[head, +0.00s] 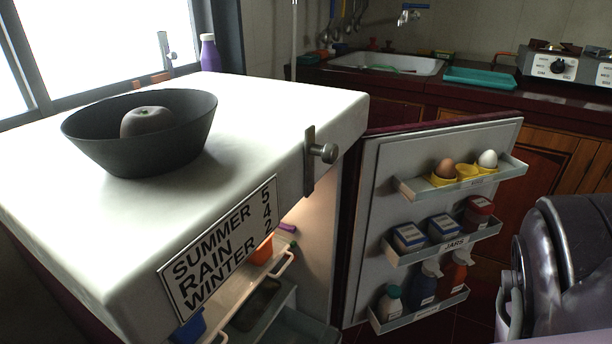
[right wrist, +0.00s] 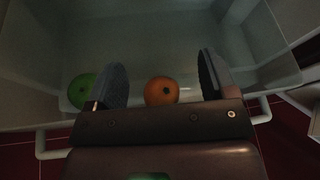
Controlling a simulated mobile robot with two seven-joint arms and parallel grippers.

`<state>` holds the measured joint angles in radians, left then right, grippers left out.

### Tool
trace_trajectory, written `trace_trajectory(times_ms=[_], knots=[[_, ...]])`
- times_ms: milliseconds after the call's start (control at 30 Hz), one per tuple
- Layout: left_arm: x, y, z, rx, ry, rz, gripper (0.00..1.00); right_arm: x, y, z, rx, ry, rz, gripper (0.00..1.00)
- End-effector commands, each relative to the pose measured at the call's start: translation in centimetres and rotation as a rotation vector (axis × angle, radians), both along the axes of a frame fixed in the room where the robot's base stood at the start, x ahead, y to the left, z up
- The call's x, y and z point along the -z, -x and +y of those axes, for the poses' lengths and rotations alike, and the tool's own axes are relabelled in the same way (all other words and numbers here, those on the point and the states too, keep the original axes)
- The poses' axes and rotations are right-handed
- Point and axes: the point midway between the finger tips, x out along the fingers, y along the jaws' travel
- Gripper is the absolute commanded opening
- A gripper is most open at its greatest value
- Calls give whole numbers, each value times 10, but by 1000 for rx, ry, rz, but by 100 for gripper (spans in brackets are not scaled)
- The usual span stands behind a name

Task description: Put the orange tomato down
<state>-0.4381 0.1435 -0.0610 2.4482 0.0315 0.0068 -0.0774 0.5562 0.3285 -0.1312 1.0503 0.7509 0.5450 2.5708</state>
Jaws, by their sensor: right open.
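The orange tomato (right wrist: 161,91) shows in the right wrist view. It lies in a pale translucent drawer or bin (right wrist: 150,30), close to the near wall. My right gripper (right wrist: 161,70) is open, with one finger on each side of the tomato and a visible gap on both sides. The tomato's lower part is hidden behind the gripper body. In the head view the right gripper is out of sight. My left gripper is in neither view.
A green round fruit (right wrist: 82,91) lies left of the left finger. In the head view, the fridge door (head: 372,190) stands open with loaded racks. A dark bowl (head: 140,140) holding a grey round thing (head: 146,121) sits on the fridge top (head: 250,110).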

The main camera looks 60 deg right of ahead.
Motion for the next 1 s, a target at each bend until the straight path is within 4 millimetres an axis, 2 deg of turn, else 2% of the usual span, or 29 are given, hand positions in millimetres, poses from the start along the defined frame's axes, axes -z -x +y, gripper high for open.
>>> trace_trajectory(times_ms=[33,333,467,633,767,1000], knots=[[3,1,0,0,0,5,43,11,13,6,-11,0,35,93],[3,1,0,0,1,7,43,13,14,8,-12,-2,38,93],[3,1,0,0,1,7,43,11,15,8,-11,-3,38,93],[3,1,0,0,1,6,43,-1,15,7,-10,-3,36,93],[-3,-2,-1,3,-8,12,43,-14,35,8,-9,-2,29,93],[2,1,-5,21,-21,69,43,-35,74,11,-7,-2,19,93]])
